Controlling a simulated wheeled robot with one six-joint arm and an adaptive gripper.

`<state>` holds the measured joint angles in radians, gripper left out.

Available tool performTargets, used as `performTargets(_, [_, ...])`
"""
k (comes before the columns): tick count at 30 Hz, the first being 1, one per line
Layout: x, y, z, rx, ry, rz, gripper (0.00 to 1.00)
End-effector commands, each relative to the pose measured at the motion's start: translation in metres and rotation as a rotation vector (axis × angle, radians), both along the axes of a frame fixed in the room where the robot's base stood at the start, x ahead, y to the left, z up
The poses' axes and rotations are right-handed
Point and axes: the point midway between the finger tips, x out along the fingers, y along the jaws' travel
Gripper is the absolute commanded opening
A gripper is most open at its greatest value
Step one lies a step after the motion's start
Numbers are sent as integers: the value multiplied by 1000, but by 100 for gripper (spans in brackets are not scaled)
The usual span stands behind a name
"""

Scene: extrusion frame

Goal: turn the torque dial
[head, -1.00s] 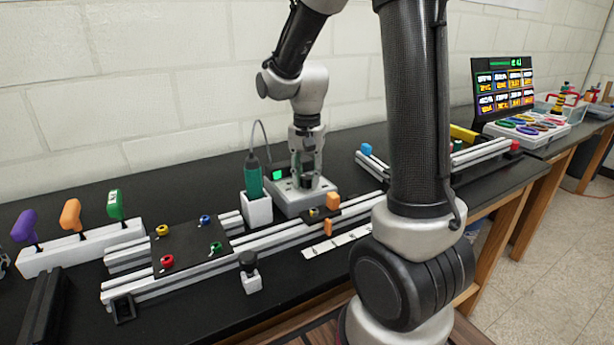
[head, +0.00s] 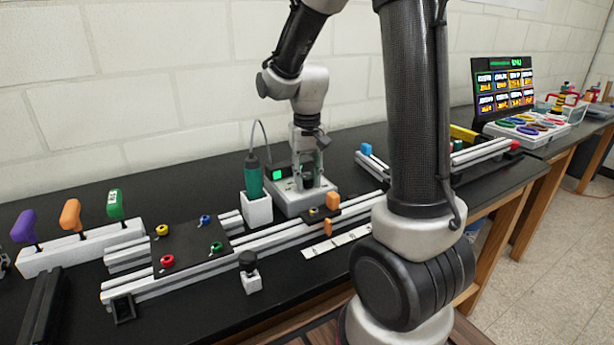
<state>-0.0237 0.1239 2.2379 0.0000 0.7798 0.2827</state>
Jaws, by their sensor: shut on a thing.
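The torque dial (head: 308,181) is a small dark knob on top of a light grey control box (head: 292,205) with a green lit display (head: 278,175). My gripper (head: 307,177) points straight down over this box, its fingers on either side of the dial and shut on it. The fingers hide part of the dial, and any marks on it are too small to read. A green screwdriver (head: 253,178) with a cable stands upright in a white holder (head: 258,209) just left of the box.
A dark plate (head: 190,246) with coloured knobs lies to the left. Purple, orange and green-handled tools stand in a white rack (head: 82,247) at far left. A monitor (head: 505,85) stands at back right.

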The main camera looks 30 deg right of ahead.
Motion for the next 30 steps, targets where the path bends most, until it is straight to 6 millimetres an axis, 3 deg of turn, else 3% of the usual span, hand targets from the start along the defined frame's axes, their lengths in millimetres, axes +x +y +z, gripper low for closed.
performTargets(9, [0,0,0,0,0,125,5])
performTargets(25, [0,0,0,0,0,150,4])
performTargets(26, [0,0,0,0,0,150,34])
performTargets(29, [0,0,0,0,0,149,51])
performTargets(30, [0,0,0,0,0,149,51])
